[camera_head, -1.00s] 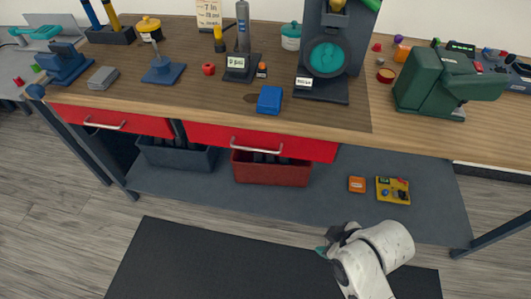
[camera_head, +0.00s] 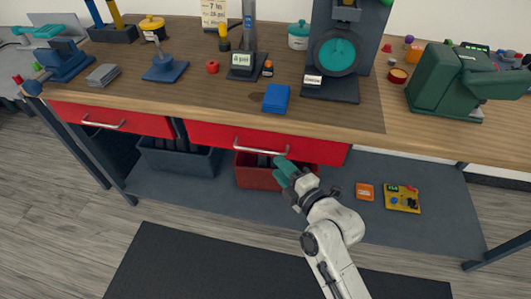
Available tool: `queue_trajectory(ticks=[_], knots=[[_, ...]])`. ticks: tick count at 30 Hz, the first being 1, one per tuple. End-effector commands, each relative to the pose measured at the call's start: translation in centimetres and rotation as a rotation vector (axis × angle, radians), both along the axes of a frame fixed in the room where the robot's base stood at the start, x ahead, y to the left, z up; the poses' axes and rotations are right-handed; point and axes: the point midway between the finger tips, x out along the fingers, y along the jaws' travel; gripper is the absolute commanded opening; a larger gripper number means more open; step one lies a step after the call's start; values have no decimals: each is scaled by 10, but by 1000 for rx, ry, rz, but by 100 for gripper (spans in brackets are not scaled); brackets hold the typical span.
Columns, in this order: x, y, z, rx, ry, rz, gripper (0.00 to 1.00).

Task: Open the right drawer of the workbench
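The workbench (camera_head: 430,132) has two red drawers side by side under its wooden top. The right drawer (camera_head: 310,148) looks shut and has a pale bar handle (camera_head: 262,150). The left drawer (camera_head: 75,115) also looks shut, with its own bar handle (camera_head: 103,124). My gripper (camera_head: 282,163), with teal fingers, is just below the right end of the right drawer's handle, in front of a red bin. I cannot tell whether it touches the handle or whether its fingers are apart.
The lower shelf holds a dark bin (camera_head: 180,157), a red bin (camera_head: 252,176), an orange box (camera_head: 364,191) and a yellow board (camera_head: 402,198). A blue block (camera_head: 276,98) lies near the top's front edge. A black mat (camera_head: 200,270) covers the floor in front.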

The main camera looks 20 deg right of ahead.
Motion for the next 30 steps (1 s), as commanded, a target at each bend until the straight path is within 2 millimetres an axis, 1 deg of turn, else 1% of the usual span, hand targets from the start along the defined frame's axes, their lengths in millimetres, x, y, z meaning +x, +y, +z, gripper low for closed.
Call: queue_trajectory(ticks=[1, 6, 9, 12, 18, 26, 30], knots=[[11, 1, 1, 0, -2, -1, 38], [42, 7, -4, 0, 0, 0, 38], [57, 9, -6, 0, 1, 0, 38], [67, 11, -9, 1, 1, 0, 38], [77, 13, -11, 1, 1, 0, 38], [78, 13, -12, 1, 1, 0, 38], [78, 13, -12, 1, 1, 0, 26]])
